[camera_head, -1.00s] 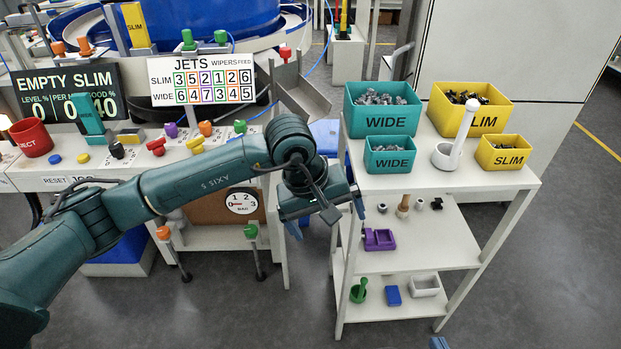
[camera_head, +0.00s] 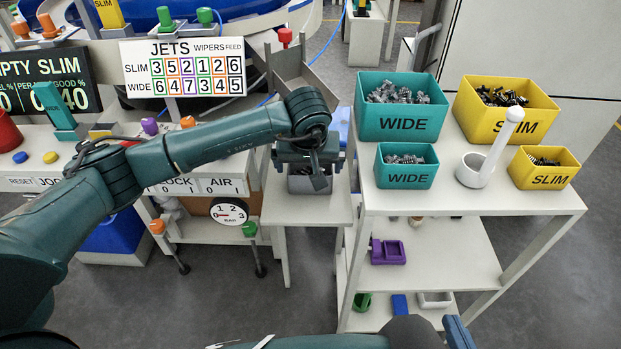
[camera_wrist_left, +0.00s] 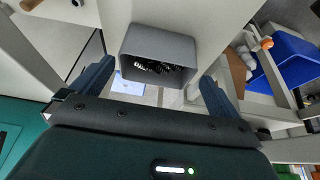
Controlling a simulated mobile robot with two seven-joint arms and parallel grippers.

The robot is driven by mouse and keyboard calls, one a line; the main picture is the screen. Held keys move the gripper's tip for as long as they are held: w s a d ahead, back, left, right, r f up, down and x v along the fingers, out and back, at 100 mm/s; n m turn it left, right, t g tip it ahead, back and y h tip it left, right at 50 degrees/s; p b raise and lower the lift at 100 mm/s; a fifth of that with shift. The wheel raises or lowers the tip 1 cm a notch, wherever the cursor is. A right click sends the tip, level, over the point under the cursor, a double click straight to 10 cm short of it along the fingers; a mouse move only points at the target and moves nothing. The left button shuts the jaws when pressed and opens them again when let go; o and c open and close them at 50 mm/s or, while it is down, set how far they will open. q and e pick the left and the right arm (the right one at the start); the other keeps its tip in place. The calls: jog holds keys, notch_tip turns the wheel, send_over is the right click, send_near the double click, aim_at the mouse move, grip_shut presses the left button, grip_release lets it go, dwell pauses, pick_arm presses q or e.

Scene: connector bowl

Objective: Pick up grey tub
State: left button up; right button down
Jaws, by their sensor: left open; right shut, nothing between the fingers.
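The grey tub (camera_head: 298,185) stands on a low white stand below my left gripper (camera_head: 308,168), which partly hides it. In the left wrist view the tub (camera_wrist_left: 160,45) shows its open top with small dark and shiny parts inside. My left gripper (camera_wrist_left: 155,85) is open there, one blue finger on each side of the picture, with the tub ahead between them. No contact is visible. A blue finger of my right gripper (camera_head: 460,333) shows at the bottom edge of the head view; it is shut and empty.
To the left is a control desk with a lettered JETS board (camera_head: 185,68). A blue bin (camera_wrist_left: 290,60) stands nearby.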

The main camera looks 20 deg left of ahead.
pick_arm(q)
jog(key=x, duration=0.6)
jog(key=shift+s+d, duration=0.15)
jog(key=shift+d, duration=0.05)
jog(key=shift+c, duration=0.4)
jog(key=c, duration=0.6)
